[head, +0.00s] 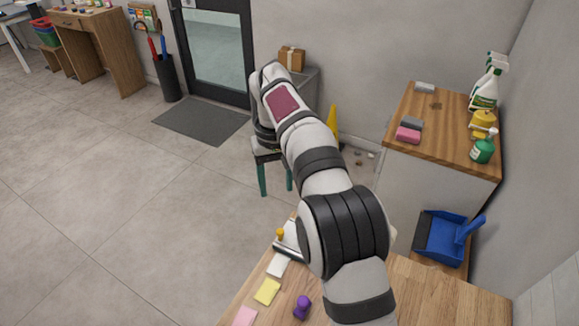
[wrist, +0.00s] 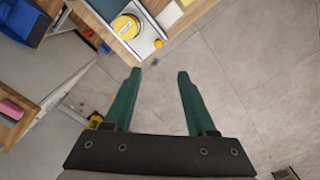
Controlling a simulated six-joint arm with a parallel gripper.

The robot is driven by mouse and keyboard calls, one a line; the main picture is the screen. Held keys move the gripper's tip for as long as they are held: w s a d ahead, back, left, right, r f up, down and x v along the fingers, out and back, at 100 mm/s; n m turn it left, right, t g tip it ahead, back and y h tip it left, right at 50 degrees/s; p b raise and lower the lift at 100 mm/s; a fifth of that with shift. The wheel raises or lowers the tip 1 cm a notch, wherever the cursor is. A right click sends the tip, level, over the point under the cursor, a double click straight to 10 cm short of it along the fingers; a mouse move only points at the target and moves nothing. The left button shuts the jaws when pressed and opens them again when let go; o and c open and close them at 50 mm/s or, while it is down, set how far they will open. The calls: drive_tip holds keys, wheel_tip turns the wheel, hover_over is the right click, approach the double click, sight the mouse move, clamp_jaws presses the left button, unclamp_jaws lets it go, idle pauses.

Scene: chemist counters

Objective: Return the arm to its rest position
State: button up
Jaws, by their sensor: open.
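My arm stretches from the bottom of the head view up over the near wooden counter and bends down at its far end. My gripper (head: 276,192) points down beyond the counter, in front of the grey cabinet, with its two green fingers apart. The wrist view also shows my gripper (wrist: 159,71) open, with nothing between the fingers. Bare floor shows between and beyond them there. The fingers appear clear of the counter and its things.
The near counter (head: 450,300) holds a tray (wrist: 148,42) with a yellow-lidded tin (wrist: 126,26), paper notes (head: 267,291) and a purple object (head: 302,307). A side counter (head: 455,125) carries bottles and sponges. A blue dustpan (head: 437,237) is below. Open floor (head: 130,210) lies left.

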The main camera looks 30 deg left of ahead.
drive_tip(key=s+d+r+m, duration=0.3)
drive_tip(key=d+r+m, duration=0.1)
drive_tip(key=d, duration=0.7)
drive_tip(key=s+d+r+m, duration=0.3)
drive_tip(key=d+r, duration=0.1)
drive_tip(key=d, duration=0.7)
drive_tip(key=s+d+f+m, duration=0.2)
drive_tip(key=s+d, duration=0.1)
drive_tip(key=s, duration=0.3)
drive_tip(key=s+d+f+m+y, duration=0.1)
drive_tip(key=s+d+f+m, duration=0.1)
drive_tip(key=s, duration=0.5)
drive_tip(key=s+d+f+m, duration=0.3)
drive_tip(key=s+d, duration=0.2)
drive_tip(key=s, duration=0.1)
drive_tip(key=shift+s+d+m+y, duration=0.25)
drive_tip(key=shift+d+m+y, duration=0.05)
drive_tip(key=shift+d+y, duration=0.1)
